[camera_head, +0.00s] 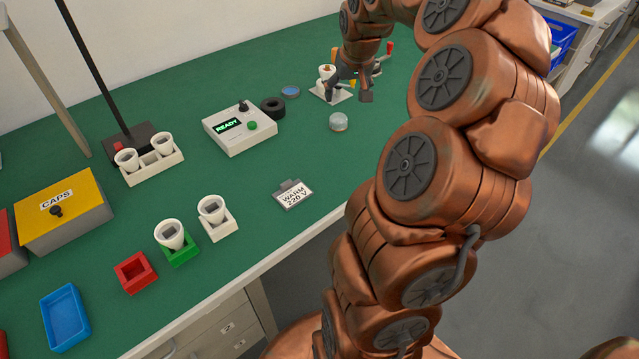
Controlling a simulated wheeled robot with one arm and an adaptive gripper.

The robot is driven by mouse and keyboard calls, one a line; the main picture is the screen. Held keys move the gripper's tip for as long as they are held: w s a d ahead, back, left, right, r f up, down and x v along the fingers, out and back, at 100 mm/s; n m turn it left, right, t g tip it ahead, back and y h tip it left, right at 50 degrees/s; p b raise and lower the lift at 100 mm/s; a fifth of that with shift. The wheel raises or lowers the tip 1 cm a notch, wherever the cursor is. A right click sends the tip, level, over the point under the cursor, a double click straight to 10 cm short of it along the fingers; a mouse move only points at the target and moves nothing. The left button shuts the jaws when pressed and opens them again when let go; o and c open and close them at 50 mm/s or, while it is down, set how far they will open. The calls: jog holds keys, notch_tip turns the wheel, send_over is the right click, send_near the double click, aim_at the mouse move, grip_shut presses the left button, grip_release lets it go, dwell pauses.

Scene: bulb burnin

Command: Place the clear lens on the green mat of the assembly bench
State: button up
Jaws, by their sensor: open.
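My gripper (350,91) is open at the far side of the bench, pointing down over a white square base (341,95). A blue-topped disc (290,91) lies to the left of my gripper. The green mat (330,160) covers the bench top. No separate mat shows.
A white cup (326,73) stands close by my gripper's left side. A black ring (273,107) and a white tester reading READY (240,143) stand to the left. A WARM 220 V sign (293,194) stands near the front edge. My arm hides the bench's right part.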

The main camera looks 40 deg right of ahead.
jog(key=s+a+f+n+g+y, duration=0.15)
jog(key=s+a, duration=0.25)
jog(key=a, duration=0.8)
jog(key=s+a+n+g+y, duration=0.1)
jog(key=s+a+n, duration=0.2)
jog(key=a, duration=0.9)
jog(key=s+a+f+g, duration=0.1)
jog(key=s+a+f, duration=0.1)
jog(key=s+a, duration=0.3)
jog(key=s+a+f+n+g, duration=0.1)
jog(key=s+a, duration=0.5)
jog(key=s, duration=0.8)
jog(key=shift+s+f+g, duration=0.15)
jog(key=shift+f+g, duration=0.5)
